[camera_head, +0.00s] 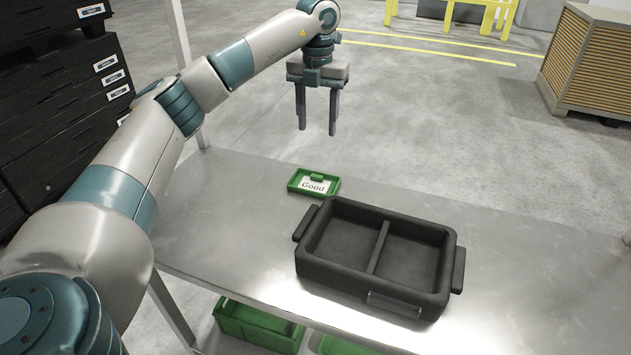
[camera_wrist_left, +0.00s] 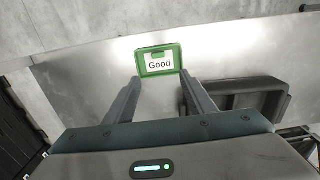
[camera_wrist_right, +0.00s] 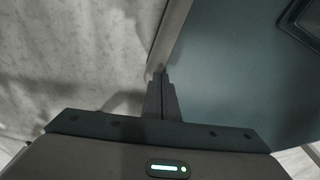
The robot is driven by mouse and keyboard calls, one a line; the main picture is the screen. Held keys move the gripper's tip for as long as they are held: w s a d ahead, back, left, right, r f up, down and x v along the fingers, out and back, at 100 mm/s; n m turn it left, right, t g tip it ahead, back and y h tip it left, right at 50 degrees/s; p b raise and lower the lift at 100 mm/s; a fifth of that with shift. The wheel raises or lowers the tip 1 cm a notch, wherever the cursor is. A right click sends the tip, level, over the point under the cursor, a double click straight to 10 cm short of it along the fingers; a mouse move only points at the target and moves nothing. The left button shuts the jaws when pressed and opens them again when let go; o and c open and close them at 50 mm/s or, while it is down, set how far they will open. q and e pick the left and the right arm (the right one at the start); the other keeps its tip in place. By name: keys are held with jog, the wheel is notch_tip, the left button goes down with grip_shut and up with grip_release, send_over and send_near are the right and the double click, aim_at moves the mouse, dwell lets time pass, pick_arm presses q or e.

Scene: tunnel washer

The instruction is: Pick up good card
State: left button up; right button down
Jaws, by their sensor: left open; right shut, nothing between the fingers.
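The good card (camera_head: 313,186) is a white label reading "Good" in a green holder with a small green tab. It lies on the metal table (camera_head: 225,200) near the far edge. In the left wrist view the card (camera_wrist_left: 160,65) shows ahead of the fingertips. My left gripper (camera_head: 318,131) is open and empty, pointing down, above and beyond the card in the head view, apart from it. It also shows in the left wrist view (camera_wrist_left: 160,85). My right gripper (camera_wrist_right: 162,75) is shut and empty in the right wrist view; it is not in the head view.
A black two-compartment tray (camera_head: 378,285) with side handles stands empty on the table, right of the card. Green bins (camera_head: 258,325) sit below the table. Black drawers (camera_head: 65,110) stand at the left, a slatted crate (camera_head: 590,65) at the back right. The table's right part is clear.

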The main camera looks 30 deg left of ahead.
pick_arm(q)
notch_tip(320, 180, down, 3)
jog(key=p, duration=0.4)
send_over(316, 176)
jog(key=f, duration=0.6)
jog(key=shift+s+d+f, duration=0.2)
jog(key=shift+d, duration=0.05)
jog(key=shift+f, duration=0.45)
jog(key=shift+w+a+f+p, duration=0.1)
jog(key=shift+f+p, duration=0.55)
jog(key=shift+f, duration=0.15)
notch_tip(316, 176, down, 3)
jog(key=shift+w+a+p, duration=0.1)
jog(key=shift+a+p, duration=0.05)
jog(key=shift+p, duration=0.6)
jog(key=shift+f, duration=0.35)
pick_arm(e)
notch_tip(316, 176, up, 7)
jog(key=s+d, duration=0.1)
jog(key=shift+s, duration=0.2)
pick_arm(q)
jog(key=shift+c, duration=0.3)
pick_arm(e)
jog(key=shift+f, duration=0.1)
